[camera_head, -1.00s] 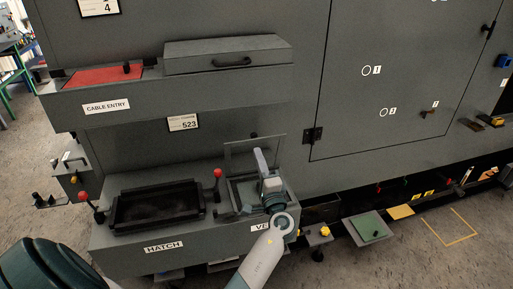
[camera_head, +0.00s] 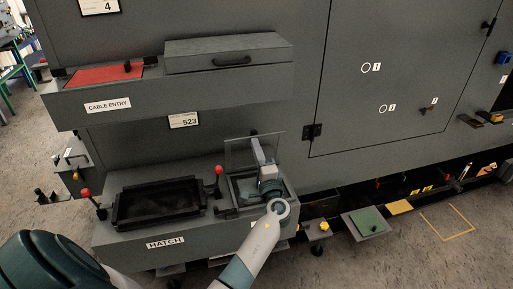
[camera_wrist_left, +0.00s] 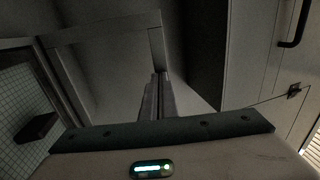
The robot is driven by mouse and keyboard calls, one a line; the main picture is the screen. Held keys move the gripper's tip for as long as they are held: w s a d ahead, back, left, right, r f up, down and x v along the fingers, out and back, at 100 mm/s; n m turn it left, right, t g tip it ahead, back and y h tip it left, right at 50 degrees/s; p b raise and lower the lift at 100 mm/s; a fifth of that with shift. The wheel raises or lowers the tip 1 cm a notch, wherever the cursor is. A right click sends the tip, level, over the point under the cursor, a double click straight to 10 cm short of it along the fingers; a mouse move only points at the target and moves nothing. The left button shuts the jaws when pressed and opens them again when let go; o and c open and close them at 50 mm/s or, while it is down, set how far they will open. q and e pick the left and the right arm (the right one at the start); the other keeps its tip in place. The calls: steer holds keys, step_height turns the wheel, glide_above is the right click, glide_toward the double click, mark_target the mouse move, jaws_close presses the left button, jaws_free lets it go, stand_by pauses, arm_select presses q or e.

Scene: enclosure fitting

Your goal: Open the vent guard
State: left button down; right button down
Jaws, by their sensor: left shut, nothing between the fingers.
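The vent guard (camera_head: 238,155) is a clear framed flap. It stands raised, close to upright, at the back of the vent box (camera_head: 288,188) on the lower ledge. In the left wrist view its frame (camera_wrist_left: 100,28) crosses the upper left. My left gripper (camera_head: 256,143) is shut and empty, its fingers pointing up beside the guard's front face. The shut fingers (camera_wrist_left: 160,80) also show in the left wrist view; I cannot tell whether they touch the guard. My arm and wrist hide part of the box and its label. My right gripper is not in view.
The black hatch tray (camera_head: 160,203) lies left of the vent box, with red-knobbed levers (camera_head: 218,172) beside it. The cable entry ledge (camera_head: 150,112) with a grey lid (camera_head: 228,50) overhangs above. A green plate (camera_head: 370,222) sits low at the right.

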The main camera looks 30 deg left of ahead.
mark_target(252, 135)
arm_select(q)
steer(key=shift+g+h, duration=0.8)
steer(key=shift+h, duration=0.1)
steer(key=shift+w+a+r+p, duration=0.5)
steer(key=shift+w+a+p, duration=0.2)
steer(key=shift+p, duration=0.85)
steer(key=shift+w+a+r+p, duration=0.55)
steer(key=shift+a+p, duration=0.25)
steer(key=shift+p, duration=0.75)
steer(key=shift+w+a+f+b, duration=0.25)
steer(key=shift+w+a+b, duration=0.4)
steer(key=shift+a, duration=0.1)
steer(key=shift+w+a+r, duration=0.1)
steer(key=shift+w+a, duration=0.05)
